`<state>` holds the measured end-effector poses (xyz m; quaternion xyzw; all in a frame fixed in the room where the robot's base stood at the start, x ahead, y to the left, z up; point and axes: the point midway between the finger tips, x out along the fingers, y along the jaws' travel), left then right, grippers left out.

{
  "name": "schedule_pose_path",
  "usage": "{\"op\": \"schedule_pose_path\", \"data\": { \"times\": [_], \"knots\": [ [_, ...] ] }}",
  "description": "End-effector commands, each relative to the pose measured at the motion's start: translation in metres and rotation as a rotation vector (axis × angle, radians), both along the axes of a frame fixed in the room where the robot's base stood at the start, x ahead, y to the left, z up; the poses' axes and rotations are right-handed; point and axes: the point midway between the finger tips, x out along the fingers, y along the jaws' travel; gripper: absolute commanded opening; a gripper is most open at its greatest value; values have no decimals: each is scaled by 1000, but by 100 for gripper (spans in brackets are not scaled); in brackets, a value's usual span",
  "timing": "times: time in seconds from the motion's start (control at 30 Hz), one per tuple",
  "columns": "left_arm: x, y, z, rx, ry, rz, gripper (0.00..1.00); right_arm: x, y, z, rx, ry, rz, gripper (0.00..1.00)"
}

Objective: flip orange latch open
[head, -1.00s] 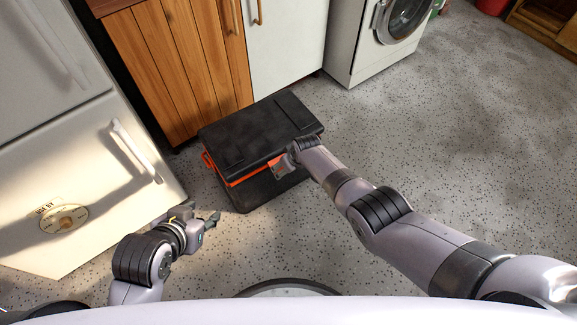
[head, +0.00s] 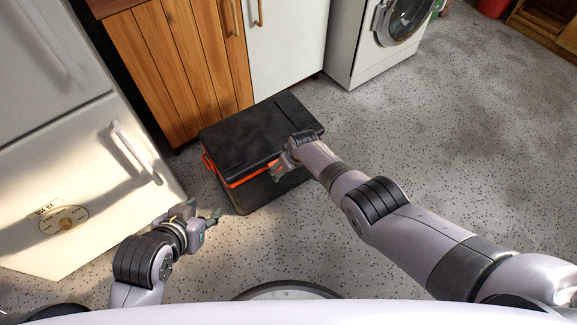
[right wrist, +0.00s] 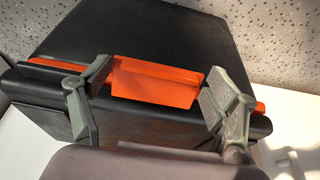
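A black box (head: 250,136) with orange trim stands on the floor in front of the cabinets, its lid down. In the right wrist view, the orange latch (right wrist: 155,82) is a wide flap on the box's front, below the black lid (right wrist: 140,35). My right gripper (right wrist: 160,78) is open, with one grey finger at each end of the latch; whether they touch it cannot be told. In the head view, my right gripper (head: 284,168) is at the box's front and hides much of the latch. My left gripper (head: 200,216) is open and empty, left of and nearer than the box.
A white fridge (head: 85,185) stands at the left, close to my left gripper. A wooden cabinet (head: 180,65) and a white cabinet (head: 285,50) are behind the box, with a washing machine (head: 375,40) further right. The speckled floor (head: 450,150) at the right is clear.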

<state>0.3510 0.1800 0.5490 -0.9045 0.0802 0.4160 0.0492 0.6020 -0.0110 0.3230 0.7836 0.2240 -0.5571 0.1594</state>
Motion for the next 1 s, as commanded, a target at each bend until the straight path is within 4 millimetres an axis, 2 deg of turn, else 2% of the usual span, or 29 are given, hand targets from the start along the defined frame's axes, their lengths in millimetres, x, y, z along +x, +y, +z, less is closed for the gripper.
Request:
{"op": "schedule_pose_path", "data": {
  "times": [0.57,0.87,1.0],
  "knots": [
    [1,0,0,0,-1,1,40,-1,-1,5,2,0,-1,87],
    [1,0,0,1,-1,1,40,-8,-5,26,1,-1,0,87],
    [1,0,0,1,-1,1,40,-12,-8,42,1,-2,-1,87]
  ]
}}
